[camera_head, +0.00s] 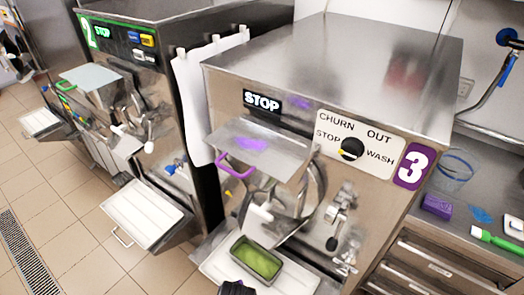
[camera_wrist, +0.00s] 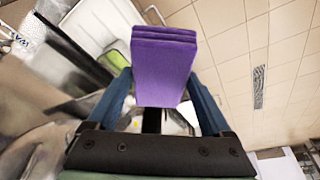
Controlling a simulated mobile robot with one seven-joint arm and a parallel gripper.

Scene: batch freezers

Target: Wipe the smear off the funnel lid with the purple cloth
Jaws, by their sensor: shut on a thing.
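The funnel lid (camera_head: 275,150) is a flat steel plate on the front of machine 3, with a purple loop handle at its left. A purple smear (camera_head: 248,144) lies on its upper face. In the wrist view my gripper (camera_wrist: 160,88) is shut on the purple cloth (camera_wrist: 163,62), a folded, layered pad between the two blue fingers. The cloth sticks out beyond the fingertips. It is apart from the lid as far as I can see. The held cloth does not show in the head view.
A green-filled pan (camera_head: 257,260) stands on the shelf below the spout of machine 3. Machine 2 (camera_head: 125,50) stands to the left, with a white cloth hanging between. On the right counter lie a purple block (camera_head: 437,207) and a green-handled brush (camera_head: 490,238). Tiled floor is free at left.

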